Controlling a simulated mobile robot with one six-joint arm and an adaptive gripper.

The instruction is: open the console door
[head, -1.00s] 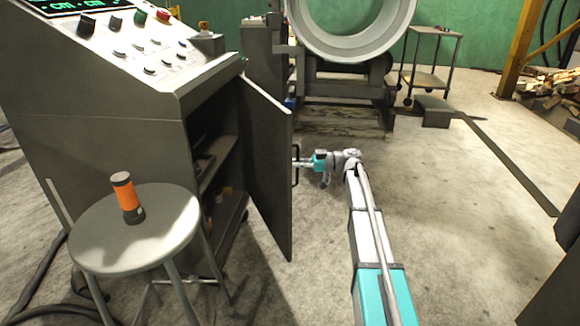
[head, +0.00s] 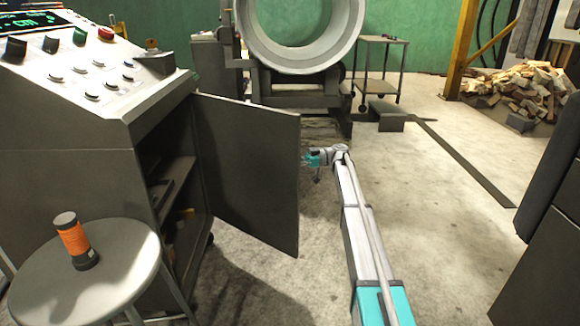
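The grey console (head: 75,190) stands at the left with its door (head: 250,170) swung open to the right, its inner face toward me. Shelves (head: 175,185) show inside the console. My gripper (head: 306,160) is at the door's free edge, on its far, outer side. Its fingertips and the door handle are hidden behind the door, so I cannot tell whether the gripper grips or touches the handle.
A round stool (head: 125,265) with an orange and black cylinder (head: 73,240) stands in front of the console. A large metal ring (head: 300,60) on a stand and a small cart (head: 380,70) are behind. A dark cabinet (head: 545,240) is at the right.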

